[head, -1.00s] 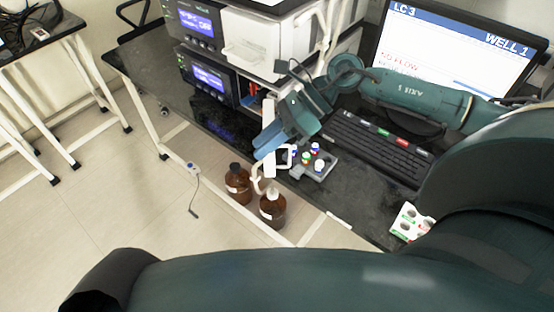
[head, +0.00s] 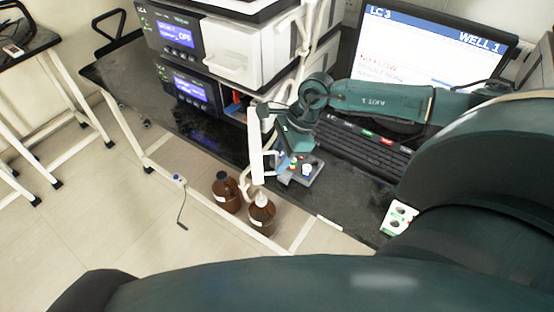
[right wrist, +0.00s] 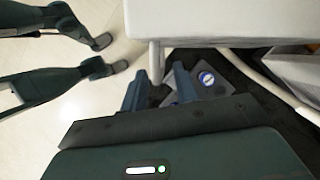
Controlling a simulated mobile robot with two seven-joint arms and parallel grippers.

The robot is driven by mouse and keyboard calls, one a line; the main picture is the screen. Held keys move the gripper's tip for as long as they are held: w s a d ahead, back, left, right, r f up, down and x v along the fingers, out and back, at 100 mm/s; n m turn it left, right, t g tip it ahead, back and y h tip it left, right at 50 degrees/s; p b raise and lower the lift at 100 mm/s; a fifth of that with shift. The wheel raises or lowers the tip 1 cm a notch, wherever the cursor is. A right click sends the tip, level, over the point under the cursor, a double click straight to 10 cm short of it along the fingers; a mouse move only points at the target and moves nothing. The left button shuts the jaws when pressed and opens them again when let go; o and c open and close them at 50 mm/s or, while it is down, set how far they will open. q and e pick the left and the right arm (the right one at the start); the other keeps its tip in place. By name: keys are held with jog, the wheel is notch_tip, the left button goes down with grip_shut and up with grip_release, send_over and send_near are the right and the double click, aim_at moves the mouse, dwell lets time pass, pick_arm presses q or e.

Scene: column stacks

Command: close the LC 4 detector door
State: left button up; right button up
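The LC 4 detector door (head: 256,145) is a white panel in the head view. It stands swung open, almost edge-on, out from the front of the lower module (head: 190,88). My right gripper (head: 284,163) is at the right of the panel and points downward. In the right wrist view the door (right wrist: 230,22) fills the top, with its white handle (right wrist: 156,62) projecting down. My right gripper (right wrist: 162,84) is open there, its two dark fingers apart, with the handle showing between them. Whether a finger touches it cannot be told. My left gripper is not in view.
Brown bottles (head: 227,192) stand below the bench edge. A keyboard (head: 360,150) and monitor (head: 430,60) are to the right. Pale tubing hangs beside the door.

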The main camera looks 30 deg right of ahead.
jog(key=shift+x, duration=0.95)
grip_shut()
